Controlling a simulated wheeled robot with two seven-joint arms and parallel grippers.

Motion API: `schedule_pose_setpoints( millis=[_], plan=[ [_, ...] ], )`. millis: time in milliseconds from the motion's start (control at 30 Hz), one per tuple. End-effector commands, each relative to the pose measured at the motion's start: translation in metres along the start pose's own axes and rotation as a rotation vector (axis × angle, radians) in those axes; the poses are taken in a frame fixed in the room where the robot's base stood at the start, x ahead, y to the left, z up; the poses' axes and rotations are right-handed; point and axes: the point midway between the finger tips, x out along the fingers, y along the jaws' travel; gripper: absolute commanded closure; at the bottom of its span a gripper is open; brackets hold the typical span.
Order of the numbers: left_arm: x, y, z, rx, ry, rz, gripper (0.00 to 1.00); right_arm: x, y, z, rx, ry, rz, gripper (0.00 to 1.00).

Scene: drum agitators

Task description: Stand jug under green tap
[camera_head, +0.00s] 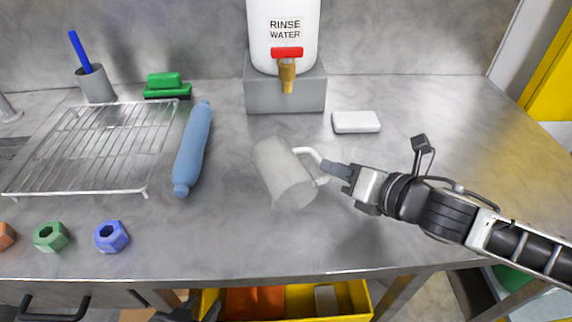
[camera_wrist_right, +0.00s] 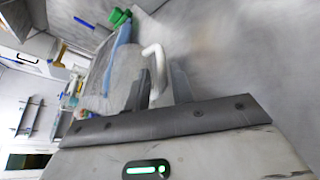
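A translucent whitish jug (camera_head: 284,178) is tilted over the middle of the bench, in front of the rinse water container. My right gripper (camera_head: 338,170) is on its white handle from the right. In the right wrist view the handle (camera_wrist_right: 154,58) rises between my right fingers (camera_wrist_right: 160,88). Whether the jug touches the bench is unclear. The only tap in view is brass (camera_head: 287,75) with a red lever (camera_head: 287,52); I see no green tap. My left gripper (camera_head: 178,309) shows only as dark parts below the bench's front edge; its fingers are unclear.
The rinse water container (camera_head: 284,20) stands on a grey block (camera_head: 262,98). A white bar (camera_head: 356,122) lies right of it. A blue cylinder (camera_head: 192,150), a wire rack (camera_head: 95,150) and hex nuts (camera_head: 111,236) occupy the left. The bench is clear around the jug.

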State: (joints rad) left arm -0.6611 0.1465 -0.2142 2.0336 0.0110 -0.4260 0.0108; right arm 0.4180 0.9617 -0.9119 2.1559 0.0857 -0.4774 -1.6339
Motion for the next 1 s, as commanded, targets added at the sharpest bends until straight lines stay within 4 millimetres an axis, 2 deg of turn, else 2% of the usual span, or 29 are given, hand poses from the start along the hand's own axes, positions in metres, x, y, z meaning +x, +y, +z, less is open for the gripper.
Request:
schedule_pose_setpoints(
  millis=[200,333,567,667,700,1000],
  plan=[
    [-0.002,0.0,-0.001,0.0,-0.005,-0.002,0.64,0.033,-0.001,-0.003,0.003,-0.001,0.003,0.77],
    [-0.001,-0.001,0.003,-0.001,-0.013,-0.003,0.64,0.044,-0.002,-0.004,0.002,0.0,0.002,0.77],
    [-0.001,-0.001,0.003,-0.001,-0.012,-0.004,0.64,0.046,-0.002,-0.004,0.0,0.0,0.001,0.77],
    [-0.001,-0.001,0.002,-0.001,-0.01,-0.004,0.64,0.046,-0.002,-0.004,0.0,0.0,0.001,0.99],
    [-0.001,-0.001,0.002,-0.001,-0.009,-0.004,0.64,0.046,-0.002,-0.004,0.0,0.0,0.001,1.0],
    [-0.001,-0.002,-0.002,0.0,-0.003,-0.005,0.64,0.045,-0.002,-0.003,0.001,0.0,0.001,1.0]
  ],
)
